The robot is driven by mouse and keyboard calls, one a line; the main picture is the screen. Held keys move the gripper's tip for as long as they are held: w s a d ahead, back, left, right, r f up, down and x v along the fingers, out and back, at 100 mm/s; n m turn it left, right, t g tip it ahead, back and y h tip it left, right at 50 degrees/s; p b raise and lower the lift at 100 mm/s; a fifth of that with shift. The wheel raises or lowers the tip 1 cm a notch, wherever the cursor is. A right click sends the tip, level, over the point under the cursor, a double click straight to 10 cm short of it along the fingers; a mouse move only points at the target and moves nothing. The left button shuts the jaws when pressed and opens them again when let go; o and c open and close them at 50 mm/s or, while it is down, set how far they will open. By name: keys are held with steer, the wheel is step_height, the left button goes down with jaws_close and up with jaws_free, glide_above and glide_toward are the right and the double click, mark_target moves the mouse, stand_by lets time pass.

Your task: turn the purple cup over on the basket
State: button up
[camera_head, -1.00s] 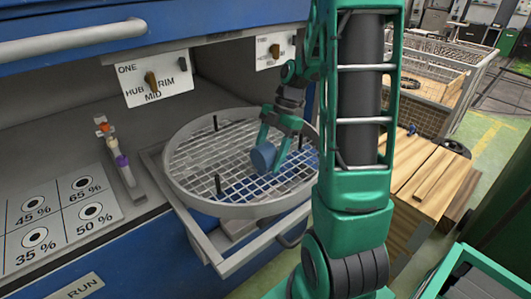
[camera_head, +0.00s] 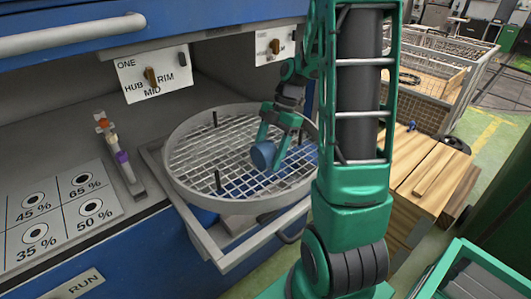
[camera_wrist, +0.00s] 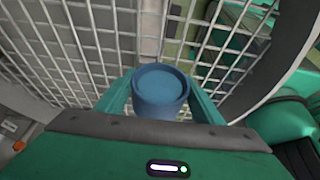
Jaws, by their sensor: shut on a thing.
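My gripper (camera_head: 272,148) is shut on a short, round blue cup (camera_head: 262,155), which looks blue rather than purple. It holds the cup tilted on its side over the round wire-mesh basket (camera_head: 180,185). In the wrist view the cup (camera_wrist: 160,106) sits between the two green fingers, with a round recessed end facing the camera. I cannot tell whether this end is the mouth or the base, or whether the cup touches the mesh. The mesh (camera_wrist: 85,50) lies beyond it.
Two dark pins (camera_head: 218,182) stand up from the basket. A tray with orange and purple pieces (camera_head: 122,157) stands left, beside a percentage card (camera_head: 60,215). A HUB-MID-RIM dial panel (camera_head: 153,80) hangs above.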

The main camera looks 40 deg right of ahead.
steer(key=shift+f, duration=0.1)
steer(key=o, duration=1.3)
steer(key=v, duration=1)
steer(key=shift+r, duration=0.4)
steer(key=shift+d, duration=0.1)
steer(key=s+a+f+m+h, duration=0.1)
steer(key=s+a+m+h, duration=0.1)
steer(key=s+m, duration=0.8)
steer(key=s+a+m+h, duration=0.2)
steer(key=s+a+m, duration=0.2)
steer(key=s+m, duration=0.7)
steer(key=m, duration=0.3)
steer(key=shift+f+m, duration=0.4)
